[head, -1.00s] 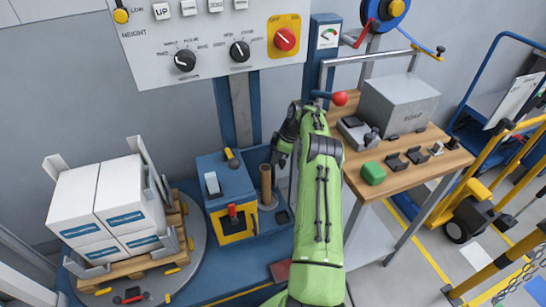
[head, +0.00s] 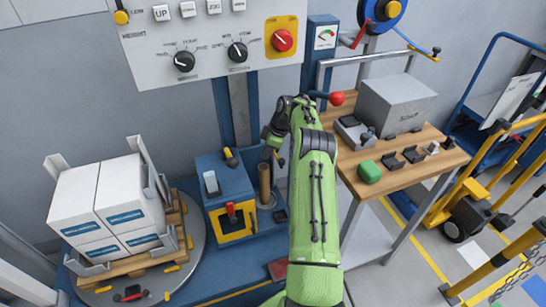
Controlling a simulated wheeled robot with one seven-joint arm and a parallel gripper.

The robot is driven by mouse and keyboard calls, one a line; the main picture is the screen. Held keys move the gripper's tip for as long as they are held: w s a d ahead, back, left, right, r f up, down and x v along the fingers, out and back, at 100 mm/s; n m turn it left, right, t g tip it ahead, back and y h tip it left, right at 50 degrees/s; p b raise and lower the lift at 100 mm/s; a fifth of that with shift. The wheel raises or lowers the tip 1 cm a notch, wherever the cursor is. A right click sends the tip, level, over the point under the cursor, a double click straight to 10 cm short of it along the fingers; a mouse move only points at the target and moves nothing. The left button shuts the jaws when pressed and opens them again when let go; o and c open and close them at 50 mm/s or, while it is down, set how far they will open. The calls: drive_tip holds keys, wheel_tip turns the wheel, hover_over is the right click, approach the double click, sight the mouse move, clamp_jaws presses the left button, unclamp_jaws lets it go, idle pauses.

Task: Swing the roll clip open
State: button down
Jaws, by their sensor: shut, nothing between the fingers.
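The blue film carriage (head: 218,172) stands at the centre, with a brown upright roll core (head: 265,185) at its right side. A small black and yellow lever (head: 231,158) sits on top of the carriage and may be the roll clip, but I cannot tell for sure. My gripper (head: 270,156) is shut and empty, pointing down just above the top of the roll core. Whether it touches anything is hidden by its small size and my green arm.
A control panel (head: 210,35) with knobs hangs above on a blue column. Left is a turntable with stacked white boxes (head: 110,205).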

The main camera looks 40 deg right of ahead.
wheel_tip(320, 180, up, 7)
drive_tip(key=d+p, duration=0.2)
drive_tip(key=shift+s+d, duration=0.3)
drive_tip(key=shift+s, duration=0.15)
drive_tip(key=shift+s, duration=0.1)
